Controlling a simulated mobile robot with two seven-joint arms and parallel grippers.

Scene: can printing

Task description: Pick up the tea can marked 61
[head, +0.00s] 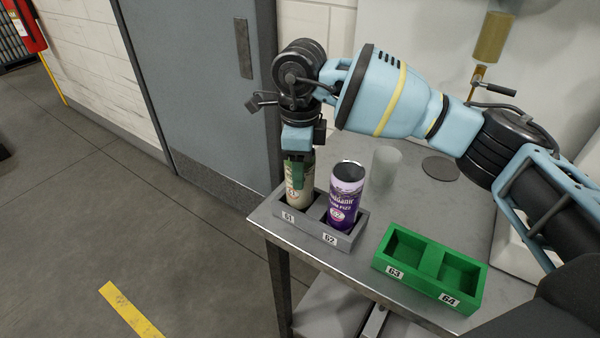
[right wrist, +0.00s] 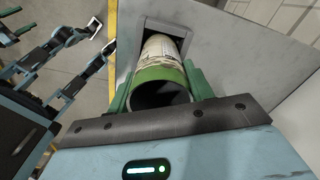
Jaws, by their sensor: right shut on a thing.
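The tea can in the slot marked 61 (head: 299,196) is cream and green and stands upright in the grey holder (head: 347,240). My right gripper (head: 298,172) comes down from above, with its green fingers shut on the upper part of this can. In the right wrist view, the can (right wrist: 160,50) lies between the two fingers (right wrist: 158,84), its green-rimmed open top facing the camera. Its lower part is hidden in the slot. My left gripper does not show in the head view.
A purple can (head: 345,197) stands close beside it in slot 62. A green two-slot holder (head: 430,268), marked 63 and 64, is empty at the right. A frosted cup (head: 386,165) and dark disc (head: 440,168) are behind. The metal table (head: 285,242) ends just left of the grey holder.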

